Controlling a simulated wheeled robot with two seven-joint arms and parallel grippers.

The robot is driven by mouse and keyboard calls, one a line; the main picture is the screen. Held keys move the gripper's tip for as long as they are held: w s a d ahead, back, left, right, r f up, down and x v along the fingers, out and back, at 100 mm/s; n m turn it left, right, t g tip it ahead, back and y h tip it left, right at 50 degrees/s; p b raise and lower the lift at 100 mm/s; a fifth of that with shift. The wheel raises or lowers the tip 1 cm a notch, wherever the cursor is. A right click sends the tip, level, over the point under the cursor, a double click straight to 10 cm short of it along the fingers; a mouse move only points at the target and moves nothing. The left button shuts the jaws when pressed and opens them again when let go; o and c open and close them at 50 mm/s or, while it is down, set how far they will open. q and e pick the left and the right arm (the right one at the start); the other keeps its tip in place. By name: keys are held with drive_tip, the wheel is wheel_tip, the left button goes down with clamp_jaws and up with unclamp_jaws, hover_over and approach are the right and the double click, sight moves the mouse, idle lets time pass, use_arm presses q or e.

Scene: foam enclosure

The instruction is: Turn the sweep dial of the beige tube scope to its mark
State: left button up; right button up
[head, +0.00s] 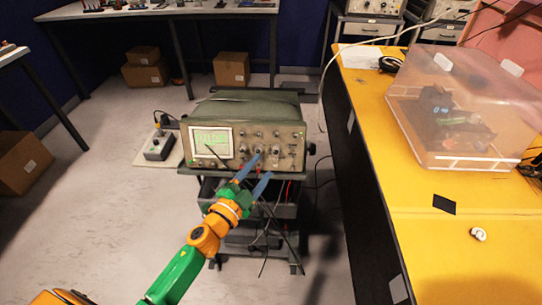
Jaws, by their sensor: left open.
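The beige tube scope (228,134) stands on a dark wheeled cart, its front panel facing me. Its lit green screen (211,140) is at the left of the panel. Several small knobs sit to the right of the screen; I cannot tell which one is the sweep dial, and its mark is too small to see. My left gripper (259,172) is open in front of the lower middle of the panel, its blue fingers pointing up at the knobs. The fingers hide part of the panel's lower edge. I cannot tell whether a fingertip touches a knob. My right gripper is not in view.
A yellow bench (400,230) fills the right side, with a clear plastic case (470,105) on it. A small grey box (159,145) sits on a pale board left of the scope. Cables hang around the cart (250,242).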

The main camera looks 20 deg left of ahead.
sight(273, 153)
use_arm(q)
drive_tip(key=w, duration=0.3)
drive_tip(key=w+d, duration=0.1)
drive_tip(key=w, duration=0.2)
drive_tip(key=shift+w+d+f, duration=0.1)
drive_tip(key=shift+w, duration=0.05)
clamp_jaws()
